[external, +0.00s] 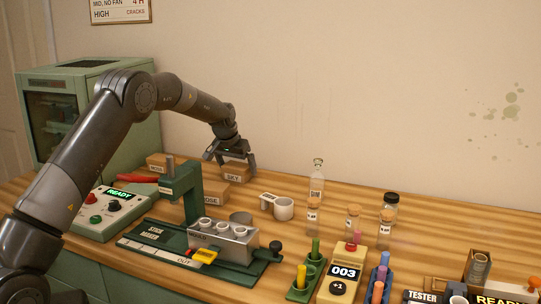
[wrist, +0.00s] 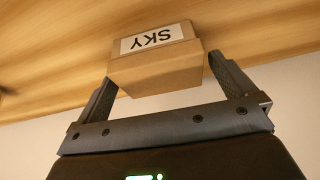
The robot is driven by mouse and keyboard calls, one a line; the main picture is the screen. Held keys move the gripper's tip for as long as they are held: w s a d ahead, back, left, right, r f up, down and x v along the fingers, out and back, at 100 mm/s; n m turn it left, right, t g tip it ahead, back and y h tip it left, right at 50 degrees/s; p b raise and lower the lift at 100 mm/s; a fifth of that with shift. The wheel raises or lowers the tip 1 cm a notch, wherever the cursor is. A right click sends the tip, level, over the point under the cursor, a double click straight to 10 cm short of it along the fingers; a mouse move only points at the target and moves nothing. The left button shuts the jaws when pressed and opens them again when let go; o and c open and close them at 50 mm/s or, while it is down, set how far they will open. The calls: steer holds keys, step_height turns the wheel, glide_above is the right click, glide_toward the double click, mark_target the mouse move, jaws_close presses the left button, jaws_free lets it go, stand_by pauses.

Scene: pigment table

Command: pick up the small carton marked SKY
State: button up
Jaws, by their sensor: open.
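The small carton marked SKY (external: 234,173) is a brown cardboard box with a white label, standing on the wooden table near the wall. In the wrist view the SKY carton (wrist: 155,62) appears upside down, with its near end between the fingertips. My gripper (external: 229,161) is open at the carton, and its fingers partly cover it in the external view.
Another carton (external: 210,195) with a partly hidden label stands in front, and one more (external: 157,161) is to the left. A green press (external: 180,190) stands close in front. The wall is close behind.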

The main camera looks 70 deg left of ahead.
steer(key=shift+w+a+f, duration=0.1)
steer(key=shift+f, duration=0.15)
steer(key=c, duration=1)
steer(key=shift+r, duration=0.1)
